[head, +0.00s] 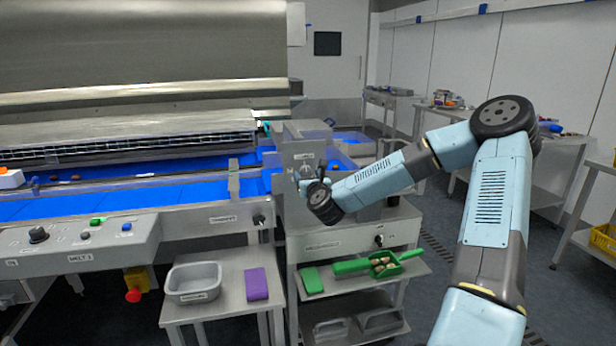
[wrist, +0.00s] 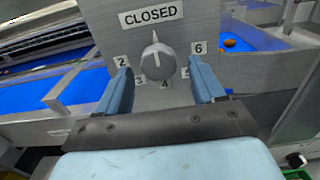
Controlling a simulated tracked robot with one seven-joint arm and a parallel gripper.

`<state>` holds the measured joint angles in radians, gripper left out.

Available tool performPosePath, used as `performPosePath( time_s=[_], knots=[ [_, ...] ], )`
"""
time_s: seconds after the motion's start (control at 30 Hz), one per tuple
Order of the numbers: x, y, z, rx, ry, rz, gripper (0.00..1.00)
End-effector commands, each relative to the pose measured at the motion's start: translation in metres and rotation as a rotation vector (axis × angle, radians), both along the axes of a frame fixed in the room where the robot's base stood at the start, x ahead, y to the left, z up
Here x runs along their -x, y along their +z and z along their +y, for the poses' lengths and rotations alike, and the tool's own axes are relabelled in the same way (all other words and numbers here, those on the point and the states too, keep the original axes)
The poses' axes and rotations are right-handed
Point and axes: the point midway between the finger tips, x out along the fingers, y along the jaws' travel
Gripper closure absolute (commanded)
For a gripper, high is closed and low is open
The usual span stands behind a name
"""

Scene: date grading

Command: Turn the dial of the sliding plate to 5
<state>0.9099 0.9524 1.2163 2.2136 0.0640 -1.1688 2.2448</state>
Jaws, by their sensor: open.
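The dial (wrist: 157,62) is a grey pointed knob on a grey metal plate face (wrist: 205,18). Its narrow tip points up towards the CLOSED label (wrist: 151,16). Number labels ring its sides and underside, with 2 at left and 6 (wrist: 199,47) at right; the 5 label is partly hidden by my right finger. My gripper (wrist: 160,67) is open, with one blue finger on each side of the dial and visible gaps to it. In the head view, my gripper (head: 303,186) is at the front of the grey box (head: 308,140), and the dial is hard to make out there.
Blue conveyor belts (head: 130,200) run to the left, with a control panel (head: 85,240) in front. Below are a cart holding a green scoop (head: 350,266) and a low table with a grey tub (head: 194,283) and purple block (head: 256,284).

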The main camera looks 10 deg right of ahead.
Motion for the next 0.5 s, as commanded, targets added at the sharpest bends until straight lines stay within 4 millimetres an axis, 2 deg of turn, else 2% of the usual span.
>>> performPosePath(
  time_s=[0.2,0.5],
  knots=[
    [-0.014,0.0,0.0,0.0,0.0,0.001,0.32],
    [-0.016,0.0,0.0,0.0,0.0,0.001,0.32]
  ],
)
